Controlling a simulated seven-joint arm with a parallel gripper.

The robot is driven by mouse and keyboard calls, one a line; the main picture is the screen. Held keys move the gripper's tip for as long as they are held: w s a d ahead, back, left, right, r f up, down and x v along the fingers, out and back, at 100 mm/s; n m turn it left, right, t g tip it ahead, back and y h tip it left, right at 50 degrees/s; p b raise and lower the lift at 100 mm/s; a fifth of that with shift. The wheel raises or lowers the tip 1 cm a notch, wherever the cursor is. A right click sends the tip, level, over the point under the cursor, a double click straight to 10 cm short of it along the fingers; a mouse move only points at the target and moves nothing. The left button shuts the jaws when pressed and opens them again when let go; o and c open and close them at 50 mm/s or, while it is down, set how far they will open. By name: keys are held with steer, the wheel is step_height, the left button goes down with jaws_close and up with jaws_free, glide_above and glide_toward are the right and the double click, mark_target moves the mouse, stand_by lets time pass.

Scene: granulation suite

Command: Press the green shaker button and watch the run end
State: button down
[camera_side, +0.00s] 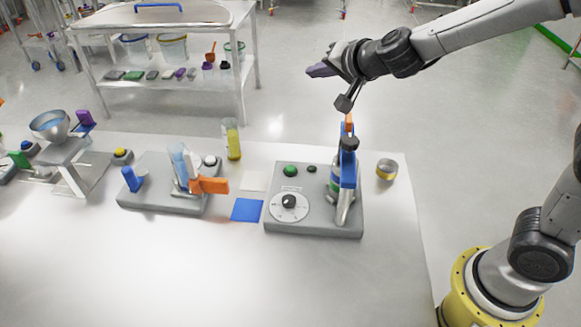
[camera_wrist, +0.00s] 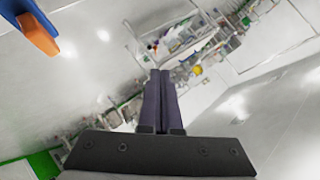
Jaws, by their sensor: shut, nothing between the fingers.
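A grey shaker unit (camera_side: 315,226) stands on the white bench. On its top are a green button (camera_side: 290,170), a small dark button (camera_side: 312,169) and a white dial with a black knob (camera_side: 289,203). A blue upright clamp with an orange tip (camera_side: 348,165) stands at its right side; a container behind it is partly hidden. My gripper (camera_side: 310,71) is in the air above and behind the shaker, fingers pointing left and together, touching nothing. The wrist view shows the closed fingers (camera_wrist: 160,74), but not the green button.
A second grey unit with orange and blue parts (camera_side: 165,205) stands left of the shaker. Between them are a blue square (camera_side: 247,210) and a yellow cylinder (camera_side: 232,140). A small metal-and-yellow cup (camera_side: 387,169) stands right. The front bench is clear. A cart (camera_side: 240,95) stands behind.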

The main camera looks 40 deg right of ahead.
step_height(320, 180, down, 7)
steer(key=w+a+g, duration=0.1)
steer(key=w+a, duration=0.1)
steer(key=g, duration=0.2)
glide_above(292, 171)
step_height(292, 171, down, 7)
steer(key=shift+r, duration=0.1)
steer(key=shift+f, duration=4.4)
steer(key=shift+f, duration=0.1)
steer(key=shift+f, duration=0.3)
